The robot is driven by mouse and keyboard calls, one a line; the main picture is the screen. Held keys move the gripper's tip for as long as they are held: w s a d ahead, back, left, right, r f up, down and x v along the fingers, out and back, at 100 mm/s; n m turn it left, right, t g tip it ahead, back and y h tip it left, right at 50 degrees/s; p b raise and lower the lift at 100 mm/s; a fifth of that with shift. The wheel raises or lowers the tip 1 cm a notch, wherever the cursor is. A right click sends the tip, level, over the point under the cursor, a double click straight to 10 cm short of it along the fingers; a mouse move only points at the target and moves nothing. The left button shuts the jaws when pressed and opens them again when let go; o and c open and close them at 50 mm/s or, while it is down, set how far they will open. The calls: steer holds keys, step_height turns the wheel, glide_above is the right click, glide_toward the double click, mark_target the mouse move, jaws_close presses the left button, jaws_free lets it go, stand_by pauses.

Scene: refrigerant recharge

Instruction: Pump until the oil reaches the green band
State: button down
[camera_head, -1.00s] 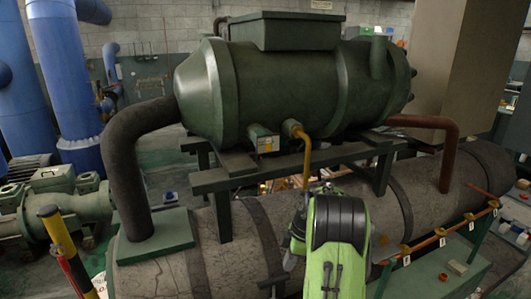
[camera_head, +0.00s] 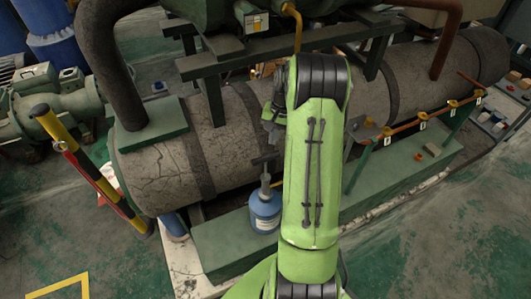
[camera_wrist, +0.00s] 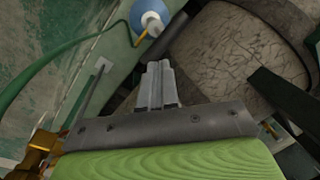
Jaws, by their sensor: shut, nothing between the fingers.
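A blue hand pump (camera_head: 264,212) with a white label stands at the front of the machine, on or beside the green base. A dark T-handle (camera_head: 264,160) tops its grey rod. My gripper (camera_wrist: 155,68) is shut and empty. Its pale fingertips point toward the blue pump body (camera_wrist: 150,18) in the wrist view, with a visible gap. In the head view, my gripper (camera_head: 272,135) shows partly beside my green arm, just above the handle; contact cannot be told. A small box with a white and yellow face (camera_head: 257,22) sits at the top; no oil level is readable.
A large cracked grey cylinder (camera_head: 240,150) lies behind the pump. A rail with tagged valves (camera_head: 422,120) runs to the right. A yellow-black post (camera_head: 75,160) stands left. A green hose (camera_wrist: 60,65) crosses the wrist view. The floor at front left is open.

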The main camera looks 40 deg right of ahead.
mark_target(267, 156)
steer(key=m, duration=0.5)
steer(key=m+p, duration=0.1)
steer(key=m, duration=0.4)
steer(key=a+r+m+p, duration=0.1)
steer(key=m, duration=0.3)
steer(key=shift+w+r+m+h, duration=0.1)
steer(key=shift+w+m+h, duration=0.2)
steer(key=shift+m, duration=0.1)
steer(key=f+b, duration=0.6)
steer(key=f, duration=0.1)
steer(key=shift+w+a+f, duration=0.1)
steer(key=shift+w+a, duration=0.05)
steer(key=shift+a, duration=0.05)
